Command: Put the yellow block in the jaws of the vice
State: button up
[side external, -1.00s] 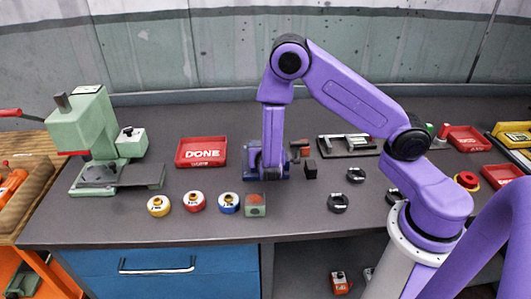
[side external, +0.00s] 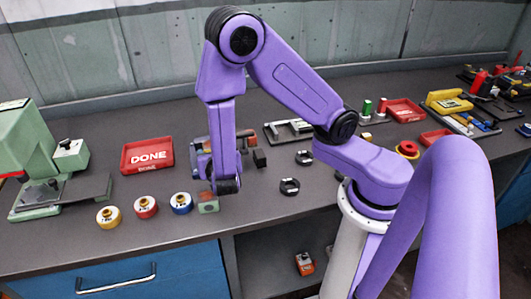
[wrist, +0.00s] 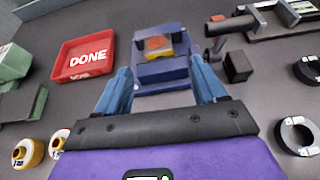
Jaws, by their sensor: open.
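The blue vice (wrist: 165,74) is ahead of my gripper in the wrist view. A yellow block (wrist: 151,54) with an orange top sits at its jaws, with blue vice parts in front and behind; how tightly it is held cannot be told. In the side view the vice (side external: 200,146) is partly hidden behind my arm, and the yellow block cannot be made out there. My gripper (wrist: 161,66) is open and empty, its two blue fingers spread, with the vice beyond and between them. In the side view my gripper (side external: 226,187) is low, in front of the vice.
A red DONE tray (side external: 147,157) lies behind. Dark rings (side external: 290,186) and a dark block (wrist: 237,66) lie right of the vice.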

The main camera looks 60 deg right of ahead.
jog(key=s+r+m+g+y, duration=0.3)
jog(key=s+m, duration=0.1)
jog(key=s, duration=0.3)
jog(key=s+a+r+m+g+y, duration=0.1)
jog(key=s+r+m+g+y, duration=0.2)
jog(key=s+m, duration=0.2)
jog(key=s+r+m+g+y, duration=0.3)
jog(key=s+m+y, duration=0.1)
jog(key=s, duration=0.7)
jog(key=shift+a+r+m, duration=0.2)
jog(key=shift+m, duration=0.3)
